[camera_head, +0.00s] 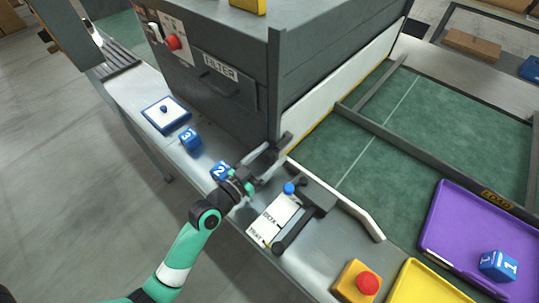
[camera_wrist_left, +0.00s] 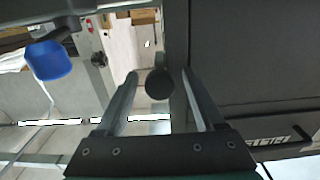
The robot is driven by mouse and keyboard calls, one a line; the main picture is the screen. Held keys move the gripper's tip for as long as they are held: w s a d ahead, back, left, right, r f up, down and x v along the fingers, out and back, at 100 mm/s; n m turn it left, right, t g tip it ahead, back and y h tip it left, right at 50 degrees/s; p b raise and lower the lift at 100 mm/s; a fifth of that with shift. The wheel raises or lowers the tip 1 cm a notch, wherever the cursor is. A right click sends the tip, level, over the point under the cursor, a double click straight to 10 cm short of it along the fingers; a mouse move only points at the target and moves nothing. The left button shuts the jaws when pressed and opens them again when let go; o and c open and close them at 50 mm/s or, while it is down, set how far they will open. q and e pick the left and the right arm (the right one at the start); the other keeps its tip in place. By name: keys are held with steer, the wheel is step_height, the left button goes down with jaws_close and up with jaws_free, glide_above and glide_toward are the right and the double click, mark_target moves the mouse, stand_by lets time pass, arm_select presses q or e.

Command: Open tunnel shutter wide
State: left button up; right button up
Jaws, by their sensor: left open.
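The tunnel shutter (camera_head: 335,85) is a long white panel with a yellow lower edge on the belt side of the dark grey tunnel housing (camera_head: 225,50). Its lower edge sits low, close to the green belt. My left gripper (camera_head: 275,150) is at the housing's near corner, by the shutter's near end, with its fingers apart. In the left wrist view, a dark round knob or bar end (camera_wrist_left: 158,84) shows between the open fingers (camera_wrist_left: 159,76). I cannot tell whether they touch it. The dark housing wall (camera_wrist_left: 250,50) fills the right side. My right gripper is not in view.
Blue numbered cubes (camera_head: 190,139) stand on the ledge. A red button (camera_head: 368,283), purple tray (camera_head: 455,235) and yellow tray (camera_head: 425,285) are at right.

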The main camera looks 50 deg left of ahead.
arm_select(q)
jaws_close()
stand_by(1.4)
